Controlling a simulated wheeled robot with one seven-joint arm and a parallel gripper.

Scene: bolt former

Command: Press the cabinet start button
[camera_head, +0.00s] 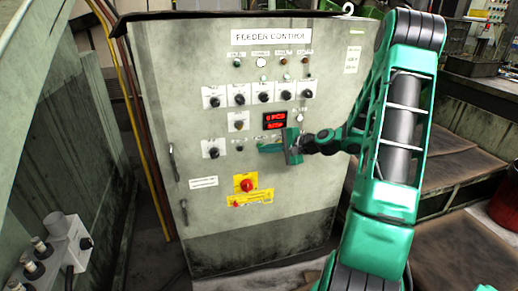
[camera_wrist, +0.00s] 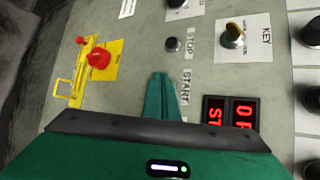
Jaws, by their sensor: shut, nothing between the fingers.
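The grey feeder control cabinet (camera_head: 195,130) stands upright in front of me, its panel covered with knobs, lamps and buttons. My gripper (camera_head: 262,148) is shut and empty, its green fingers at the panel below the red display. In the wrist view the closed fingers (camera_wrist: 160,78) lie right beside the START label (camera_wrist: 186,88). The start button itself is hidden behind the fingers. I cannot tell whether the fingertips touch or press it. A black button (camera_wrist: 172,44) by the STOP label is uncovered; it also shows in the head view (camera_head: 239,148).
A red emergency stop (camera_head: 246,185) on a yellow plate sits below, and shows in the wrist view (camera_wrist: 98,58). The red display (camera_head: 274,120) and a key switch (camera_wrist: 233,37) are close to my gripper. Rows of knobs (camera_head: 263,97) lie above.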

